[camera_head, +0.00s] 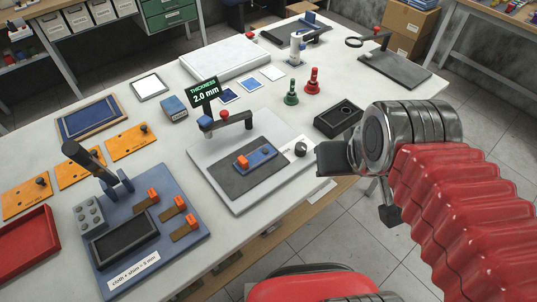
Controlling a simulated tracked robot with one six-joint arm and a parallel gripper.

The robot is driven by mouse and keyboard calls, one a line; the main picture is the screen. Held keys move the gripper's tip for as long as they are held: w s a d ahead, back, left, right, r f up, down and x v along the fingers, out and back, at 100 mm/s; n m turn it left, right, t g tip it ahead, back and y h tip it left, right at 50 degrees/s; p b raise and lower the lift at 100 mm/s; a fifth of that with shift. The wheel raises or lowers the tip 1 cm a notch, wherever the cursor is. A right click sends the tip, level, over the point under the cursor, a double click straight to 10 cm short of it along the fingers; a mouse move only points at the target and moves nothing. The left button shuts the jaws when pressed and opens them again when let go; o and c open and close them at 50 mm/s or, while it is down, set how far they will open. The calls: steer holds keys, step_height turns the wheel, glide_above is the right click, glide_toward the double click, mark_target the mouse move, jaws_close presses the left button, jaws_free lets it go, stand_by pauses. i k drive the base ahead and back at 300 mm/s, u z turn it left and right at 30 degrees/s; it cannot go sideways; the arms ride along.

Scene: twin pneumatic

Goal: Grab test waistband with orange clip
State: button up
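A small blue strip (263,156) lies on the dark pad of a grey plate near the table's middle. An orange clip (242,161) sits at its left end; this may be the test waistband. Several other orange clips (181,203) sit with brown strips on the blue fixture at the front left. My gripper (328,160) is at the right, over the table's front edge, to the right of the grey plate and apart from the blue strip. Its dark end is seen from the side, so whether its fingers are open or shut does not show.
A gauge arm with a "2.0 mm" display (205,93) stands behind the strip, and a knob (300,149) is to its right. A black tray (339,118) lies behind my gripper. A green (291,94) and a red (312,82) handled stamp-like piece stand farther back.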

mark_target(245, 164)
steer(key=z, duration=0.2)
steer(key=k, duration=1.3)
steer(key=u, duration=1.25)
steer(key=i, duration=1)
steer(key=u, duration=0.05)
